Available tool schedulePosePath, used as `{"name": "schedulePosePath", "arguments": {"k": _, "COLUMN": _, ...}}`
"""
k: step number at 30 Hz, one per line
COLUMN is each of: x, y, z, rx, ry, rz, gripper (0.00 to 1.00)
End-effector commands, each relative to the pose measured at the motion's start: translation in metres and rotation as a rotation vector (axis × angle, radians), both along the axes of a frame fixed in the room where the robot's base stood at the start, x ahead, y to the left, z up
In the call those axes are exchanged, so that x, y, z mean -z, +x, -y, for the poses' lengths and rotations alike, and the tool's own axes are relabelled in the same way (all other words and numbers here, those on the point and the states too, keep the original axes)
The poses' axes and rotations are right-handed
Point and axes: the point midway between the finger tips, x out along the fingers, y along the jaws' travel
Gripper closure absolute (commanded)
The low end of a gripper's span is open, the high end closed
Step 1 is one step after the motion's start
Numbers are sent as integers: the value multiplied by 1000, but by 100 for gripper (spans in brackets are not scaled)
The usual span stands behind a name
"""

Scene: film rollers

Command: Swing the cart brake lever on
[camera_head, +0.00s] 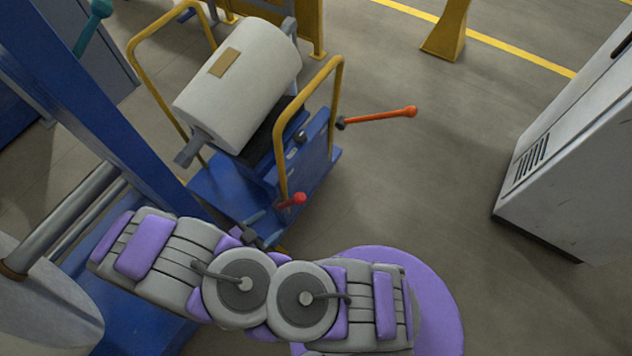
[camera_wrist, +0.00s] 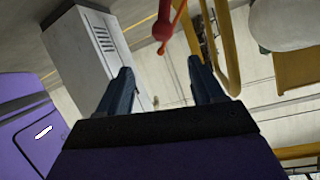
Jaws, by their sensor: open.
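A cart (camera_head: 222,192) has a blue base and carries a white roll (camera_head: 240,85). An orange lever (camera_head: 378,116) with a round end sticks out to the right from a dark pivot on its side. A shorter red-knobbed handle (camera_head: 296,199) is lower on the cart; I cannot tell which one is the brake lever. In the wrist view the red knob (camera_wrist: 163,28) is beyond the fingertips, roughly between them, with a thin orange bar behind. My gripper (camera_wrist: 161,68) is open and empty. In the head view it is partly hidden by my arm, just below-left of the red knob.
Yellow rails (camera_head: 335,95) rise at both ends of the cart, one close to the red knob. A blue frame with metal rollers (camera_head: 70,215) is at left. A pale cabinet (camera_head: 570,150) stands at right. The floor between cart and cabinet is clear.

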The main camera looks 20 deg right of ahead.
Motion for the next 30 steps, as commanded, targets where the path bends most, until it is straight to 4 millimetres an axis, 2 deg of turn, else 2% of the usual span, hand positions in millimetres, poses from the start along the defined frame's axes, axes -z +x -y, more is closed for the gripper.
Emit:
{"name": "schedulePosePath", "arguments": {"k": 4, "x": 3, "y": -1, "z": -7, "rx": 4, "ry": -25, "rz": 7, "gripper": 33}}
{"name": "schedulePosePath", "arguments": {"k": 7, "x": 7, "y": 3, "z": -2, "rx": 5, "ry": -28, "rz": 7, "gripper": 33}}
{"name": "schedulePosePath", "arguments": {"k": 18, "x": 24, "y": 27, "z": 65, "rx": 6, "ry": -1, "rz": 4, "gripper": 33}}
{"name": "schedulePosePath", "arguments": {"k": 30, "x": 49, "y": 53, "z": 91, "rx": 3, "ry": -23, "rz": 5, "gripper": 33}}
